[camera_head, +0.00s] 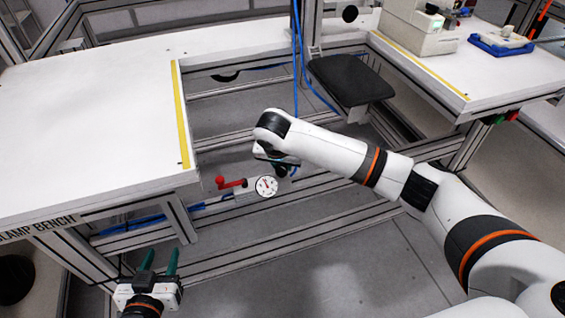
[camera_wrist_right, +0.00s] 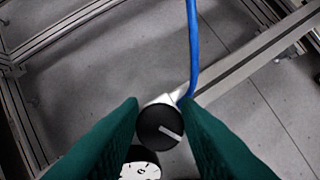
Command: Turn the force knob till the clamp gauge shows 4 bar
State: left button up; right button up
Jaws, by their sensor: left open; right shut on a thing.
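The force knob (camera_wrist_right: 160,127) is black and round with a white pointer line, seen from above in the right wrist view. My right gripper (camera_wrist_right: 165,115) is shut on it, with one green finger on each side. The clamp gauge (camera_head: 266,186) is a round white dial just below and left of my right gripper in the head view. Part of its dial (camera_wrist_right: 140,168) shows at the bottom of the wrist view. The needle's reading is too small to tell. My left gripper (camera_head: 160,262) is open and empty at the lower left, in front of the clamp bench.
A red-knobbed lever (camera_head: 231,183) sits just left of the gauge. A blue hose (camera_wrist_right: 192,45) runs up from beside the knob. The white clamp bench (camera_head: 90,115) is at left, a black seat (camera_head: 350,79) behind, and another bench (camera_head: 440,70) at right.

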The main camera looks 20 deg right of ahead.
jog(key=shift+w+a+r, duration=0.2)
jog(key=shift+a+r, duration=0.25)
jog(key=shift+a, duration=0.1)
jog(key=o, duration=1)
jog(key=shift+a+f, duration=0.1)
jog(key=shift+a, duration=0.1)
jog(key=shift+d, duration=0.1)
jog(key=shift+d+f, duration=0.15)
jog(key=shift+f, duration=0.05)
jog(key=shift+s, duration=0.1)
jog(key=shift+r, duration=0.3)
jog(key=p+v, duration=0.4)
jog(key=v, duration=0.7)
jog(key=shift+s+r, duration=0.2)
